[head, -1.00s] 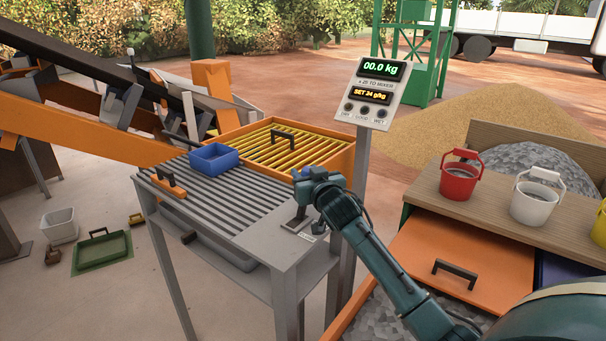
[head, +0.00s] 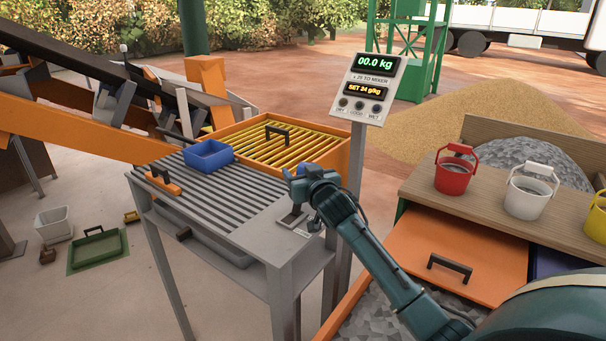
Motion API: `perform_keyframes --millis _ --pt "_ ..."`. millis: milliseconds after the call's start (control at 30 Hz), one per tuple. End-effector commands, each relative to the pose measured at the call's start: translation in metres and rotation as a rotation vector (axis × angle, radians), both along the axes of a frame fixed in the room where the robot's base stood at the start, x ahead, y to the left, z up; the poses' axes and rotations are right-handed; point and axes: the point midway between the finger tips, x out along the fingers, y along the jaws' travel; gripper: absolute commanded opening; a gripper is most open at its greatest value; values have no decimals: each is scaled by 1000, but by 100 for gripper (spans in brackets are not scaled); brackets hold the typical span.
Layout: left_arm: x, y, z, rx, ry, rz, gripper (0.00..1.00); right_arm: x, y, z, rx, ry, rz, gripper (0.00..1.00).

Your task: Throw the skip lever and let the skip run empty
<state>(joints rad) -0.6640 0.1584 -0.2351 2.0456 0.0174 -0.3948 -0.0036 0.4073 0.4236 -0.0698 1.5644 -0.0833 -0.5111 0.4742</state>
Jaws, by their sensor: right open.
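My right gripper (head: 291,184) is open above the right end of the slatted grey table, seen from behind with its fingertips partly hidden. A small dark grey lever-like piece on a plate (head: 293,214) sits on the table just below it; I cannot tell whether they touch. A thin stick with a pale knob (head: 124,48) stands by the inclined rails at the upper left. A grey tipped body beside the orange rail (head: 90,138) may be the skip; its contents are hidden. My left gripper is not in view.
A display post (head: 368,88) reads 00.0 kg behind my right gripper. The slatted table (head: 215,205) holds a blue tray (head: 208,154) and an orange handled block (head: 163,181). A yellow grate (head: 290,150) lies behind. Buckets, including a red one (head: 454,174), stand on the right shelf.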

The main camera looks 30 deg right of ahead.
Motion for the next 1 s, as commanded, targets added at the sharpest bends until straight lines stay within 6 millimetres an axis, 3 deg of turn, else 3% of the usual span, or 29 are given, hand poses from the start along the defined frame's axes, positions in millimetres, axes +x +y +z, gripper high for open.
perform_keyframes --millis 267,700,1000 --pt "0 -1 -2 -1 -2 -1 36 -21 4 1 -1 -2 1 59" --pt "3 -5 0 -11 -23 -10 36 -105 20 7 0 0 0 59" --pt "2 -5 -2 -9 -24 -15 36 -129 24 10 0 1 0 59"
